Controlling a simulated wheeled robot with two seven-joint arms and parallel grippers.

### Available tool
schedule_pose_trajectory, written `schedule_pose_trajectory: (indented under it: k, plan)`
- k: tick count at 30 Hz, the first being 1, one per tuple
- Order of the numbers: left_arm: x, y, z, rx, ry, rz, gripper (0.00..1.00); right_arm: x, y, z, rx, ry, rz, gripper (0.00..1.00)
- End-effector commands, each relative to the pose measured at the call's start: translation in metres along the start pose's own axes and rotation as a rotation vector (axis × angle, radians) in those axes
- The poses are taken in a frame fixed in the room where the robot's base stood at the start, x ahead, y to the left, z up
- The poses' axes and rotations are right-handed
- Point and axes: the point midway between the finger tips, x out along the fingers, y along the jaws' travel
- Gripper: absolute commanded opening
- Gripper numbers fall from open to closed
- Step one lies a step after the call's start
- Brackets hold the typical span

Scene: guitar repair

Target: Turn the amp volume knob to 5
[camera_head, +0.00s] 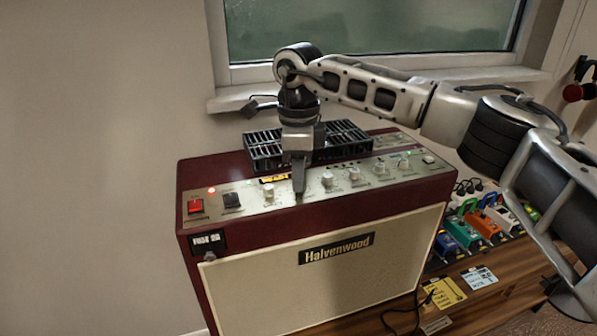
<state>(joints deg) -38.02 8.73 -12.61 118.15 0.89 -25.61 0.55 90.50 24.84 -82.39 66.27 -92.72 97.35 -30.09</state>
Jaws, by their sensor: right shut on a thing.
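The amp (322,279) is a dark red box with a cream front cloth and a "Halvenwood" badge. Its silver control panel (232,213) runs along the top front edge, with a row of pale knobs. My right gripper (299,196) points straight down onto this panel and is shut on a knob. Its fingers hide that knob, so its setting cannot be read. One free knob (268,191) stands just left of the fingers and another (327,179) just right. The panel lettering is too small to read. My left gripper is not in view.
A red switch (195,206) with a lit red lamp and a black switch (232,201) sit at the panel's left. A black slotted unit (345,136) lies on the amp behind my gripper. Several coloured pedals (484,225) and paper notes (479,277) lie on the wooden surface at right.

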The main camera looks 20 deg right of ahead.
Motion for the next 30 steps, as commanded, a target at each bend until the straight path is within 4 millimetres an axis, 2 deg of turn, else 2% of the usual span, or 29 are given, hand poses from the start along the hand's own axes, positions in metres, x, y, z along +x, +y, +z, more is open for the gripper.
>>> schedule_pose_trajectory:
  k: [18,30]
  plan:
    - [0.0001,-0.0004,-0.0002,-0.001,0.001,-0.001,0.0,-0.0012,-0.0009,-0.0002,0.582,-0.001,-0.002,0.0]
    - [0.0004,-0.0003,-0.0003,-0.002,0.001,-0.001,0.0,-0.0012,-0.001,-0.0003,0.857,-0.001,-0.002,0.0]
